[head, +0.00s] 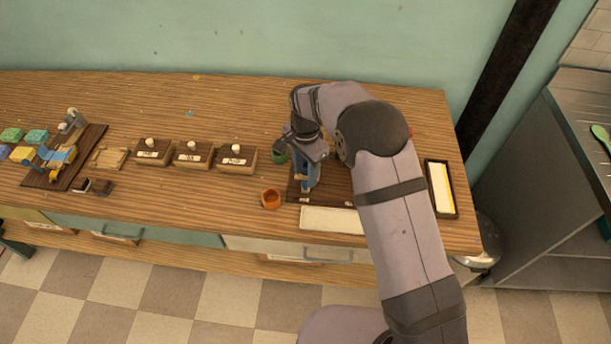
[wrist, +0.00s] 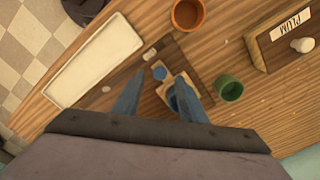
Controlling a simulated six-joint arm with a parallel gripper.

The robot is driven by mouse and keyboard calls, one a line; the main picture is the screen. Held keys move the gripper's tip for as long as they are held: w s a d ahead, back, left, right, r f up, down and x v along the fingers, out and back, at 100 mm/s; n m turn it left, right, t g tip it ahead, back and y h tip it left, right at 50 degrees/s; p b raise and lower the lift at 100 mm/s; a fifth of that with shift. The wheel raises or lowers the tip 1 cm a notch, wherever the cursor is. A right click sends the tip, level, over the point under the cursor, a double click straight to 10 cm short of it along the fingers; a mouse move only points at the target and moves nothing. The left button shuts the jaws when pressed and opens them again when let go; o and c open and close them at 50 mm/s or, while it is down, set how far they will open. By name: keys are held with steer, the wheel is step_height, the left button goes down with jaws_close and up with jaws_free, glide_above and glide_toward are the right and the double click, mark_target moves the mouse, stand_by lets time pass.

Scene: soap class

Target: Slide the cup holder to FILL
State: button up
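The cup holder (wrist: 163,91) is a small light-wood piece with a blue round knob (wrist: 159,73) at one end and a blue hollow, perhaps a cup, partly hidden by a finger. It sits on a dark board (wrist: 193,57) with two small pale labels, too small to read, so I cannot tell which is FILL. My gripper (wrist: 160,80) points down over the holder with its blue-grey fingers apart, one on each side of the knob. I cannot tell whether they touch it. In the head view my gripper (head: 308,182) hides most of the holder.
An orange pot (wrist: 187,14) and a green pot (wrist: 229,89) stand close by. A PLUM box (wrist: 283,38) with a knob is beyond them. A cream tray (head: 330,220) lies along the front of the board. A dark-framed tray (head: 441,188) lies right of my arm.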

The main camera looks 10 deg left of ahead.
mark_target(306, 182)
steer(key=shift+f+p, duration=0.45)
steer(key=shift+f, duration=1.2)
steer(key=shift+c, duration=0.5)
jaws_close()
steer(key=shift+d, duration=2.3)
steer(key=shift+a, duration=0.15)
steer(key=shift+o, duration=0.5)
jaws_free()
steer(key=shift+r, duration=0.1)
step_height(306, 182, up, 7)
steer(key=b, duration=0.2)
steer(key=shift+b, duration=0.35)
